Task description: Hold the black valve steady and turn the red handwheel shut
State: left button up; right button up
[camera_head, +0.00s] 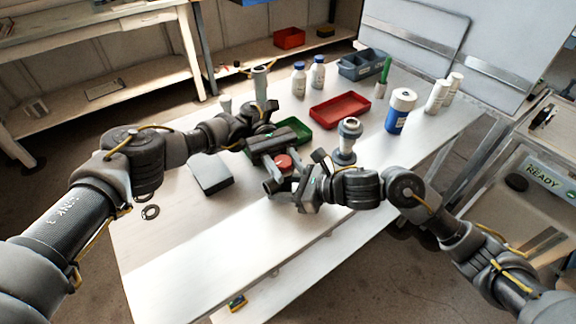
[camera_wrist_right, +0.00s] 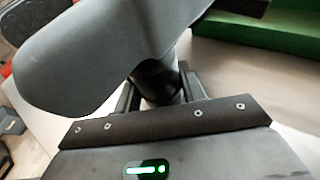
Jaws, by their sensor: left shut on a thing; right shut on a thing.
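The red handwheel (camera_head: 284,163) is near the middle of the table in the head view. My left gripper (camera_head: 283,165) comes down over it from the far side and is shut on it, one finger to each side. The black valve (camera_head: 270,187) shows just below and left of the handwheel, largely hidden by both grippers. My right gripper (camera_head: 290,186) reaches in from the right and is shut on the valve. In the right wrist view, a dark round part (camera_wrist_right: 158,80) sits between my right fingers, under a large grey shape that I cannot identify.
The front of the table is clear.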

aim_at(287, 167)
pick_arm(q)
jog(key=shift+m+y, duration=0.3)
jog(key=shift+y, duration=0.1)
jog(key=o, duration=1)
jog(key=shift+a, duration=0.1)
jog(key=shift+r, duration=0.15)
notch_tip(287, 167, up, 10)
jog(key=shift+f, duration=0.15)
pick_arm(e)
jog(key=o, duration=1.2)
jog(key=shift+o, duration=0.2)
jog(key=shift+d, duration=0.1)
jog(key=v, duration=1.2)
jog(key=shift+w+r, duration=0.1)
jog(key=shift+r, duration=0.05)
